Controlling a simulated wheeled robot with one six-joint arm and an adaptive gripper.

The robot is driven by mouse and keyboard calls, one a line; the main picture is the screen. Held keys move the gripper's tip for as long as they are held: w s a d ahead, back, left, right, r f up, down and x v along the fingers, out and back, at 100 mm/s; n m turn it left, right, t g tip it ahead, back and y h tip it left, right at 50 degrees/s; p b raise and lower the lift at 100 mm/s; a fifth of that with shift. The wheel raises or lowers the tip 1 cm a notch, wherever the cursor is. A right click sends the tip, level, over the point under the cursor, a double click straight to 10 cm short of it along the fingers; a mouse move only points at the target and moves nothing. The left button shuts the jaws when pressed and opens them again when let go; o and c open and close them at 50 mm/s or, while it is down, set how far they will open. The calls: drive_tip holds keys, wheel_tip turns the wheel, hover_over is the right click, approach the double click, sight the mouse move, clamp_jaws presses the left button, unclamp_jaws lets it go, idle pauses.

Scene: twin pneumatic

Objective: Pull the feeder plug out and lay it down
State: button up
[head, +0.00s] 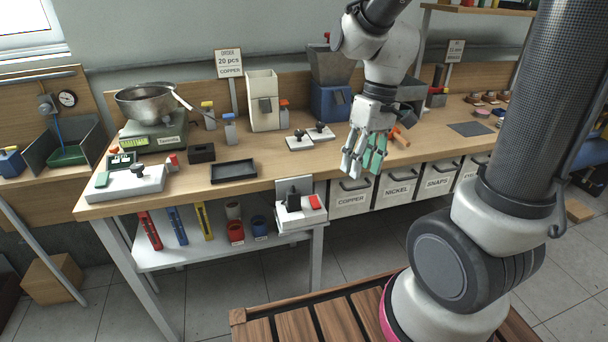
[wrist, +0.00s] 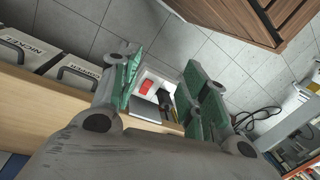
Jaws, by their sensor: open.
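A black upright plug (head: 293,199) stands on a white box (head: 299,217) at the bench's front edge, beside a red switch (head: 314,202) and in front of a grey plate (head: 294,184). I take it to be the feeder plug. My gripper (head: 362,166) hangs fingers-down in front of the bench, right of the box and above its height. It is open and empty, with green finger pads. In the wrist view the plug (wrist: 166,99) shows beyond my open fingers (wrist: 162,82), apart from them. Its lower part and any cord are not clear.
The wooden bench top (head: 250,190) has a black tray (head: 234,171), a white panel with a knob (head: 125,185) and a two-part white panel (head: 310,135). Labelled bins (head: 350,198) hang under the front edge. The bench strip between black tray and box is bare.

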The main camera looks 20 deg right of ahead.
sight(296, 191)
drive_tip(key=w+a+f+n+y, duration=0.1)
drive_tip(key=w+a+f+n, duration=0.2)
drive_tip(key=n, duration=0.1)
drive_tip(key=w+a+f+n, duration=0.2)
drive_tip(key=w+a+n, duration=0.1)
drive_tip(key=w+n, duration=0.1)
drive_tip(key=w+a+f+n+y, duration=0.1)
drive_tip(key=w+a+f+n, duration=0.2)
drive_tip(key=n, duration=0.1)
drive_tip(key=shift+w+a+f+t+y, duration=0.3)
drive_tip(key=shift+w+a+t, duration=0.05)
drive_tip(key=shift+t, duration=0.05)
drive_tip(key=shift+w+n, duration=0.15)
drive_tip(key=shift+n, duration=0.95)
drive_tip(key=shift+a+f, duration=0.15)
drive_tip(key=shift+f, duration=0.1)
drive_tip(key=x, duration=0.7)
drive_tip(key=shift+f, duration=0.1)
clamp_jaws()
drive_tip(key=c, duration=0.9)
unclamp_jaws()
clamp_jaws()
